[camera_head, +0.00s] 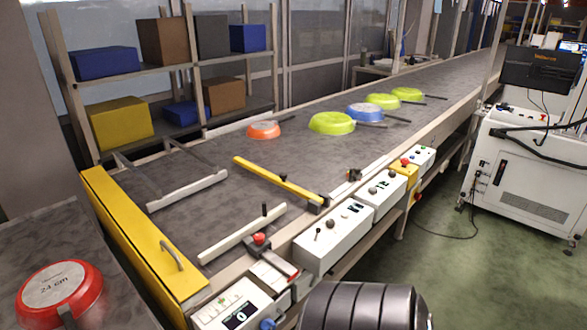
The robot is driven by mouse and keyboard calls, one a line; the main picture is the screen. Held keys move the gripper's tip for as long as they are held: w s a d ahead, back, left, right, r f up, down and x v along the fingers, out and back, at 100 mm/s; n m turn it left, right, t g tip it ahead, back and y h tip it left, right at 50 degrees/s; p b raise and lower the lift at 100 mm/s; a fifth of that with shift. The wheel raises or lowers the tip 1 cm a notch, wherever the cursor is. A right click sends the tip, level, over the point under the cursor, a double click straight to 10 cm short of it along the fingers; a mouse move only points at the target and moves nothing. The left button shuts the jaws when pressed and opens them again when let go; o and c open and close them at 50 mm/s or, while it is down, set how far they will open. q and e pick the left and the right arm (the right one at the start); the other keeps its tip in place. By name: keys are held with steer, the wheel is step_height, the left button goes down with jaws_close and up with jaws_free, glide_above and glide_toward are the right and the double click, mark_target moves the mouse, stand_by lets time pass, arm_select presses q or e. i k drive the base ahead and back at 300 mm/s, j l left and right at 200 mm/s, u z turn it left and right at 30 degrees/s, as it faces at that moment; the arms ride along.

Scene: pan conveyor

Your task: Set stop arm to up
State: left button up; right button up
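A yellow bar (278,180), which looks like the stop arm, reaches from the conveyor's right edge out over the belt. It lies low and roughly level, not raised, and a dark bracket (318,204) holds its near end. A small dark upright knob or handle sits near that end. Neither of my grippers shows. A dark ribbed rounded part at the bottom edge appears to be mine. I cannot read any label on the arm.
The grey conveyor belt (225,172) carries an orange pan (264,130), several green pans and a blue pan (364,112) beyond the bar. White guide bars (242,233) stand nearer. White control boxes (335,240) line the right edge. A red pan (60,292) lies at lower left.

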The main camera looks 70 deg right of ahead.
mark_target(281, 181)
steer(key=z, duration=0.45)
steer(key=i+z, duration=0.1)
steer(key=z, duration=0.8)
steer(key=i+z, duration=0.15)
steer(key=z, duration=0.75)
steer(key=i+l+u, duration=0.3)
steer(key=l+u, duration=0.25)
steer(key=i+j, duration=0.05)
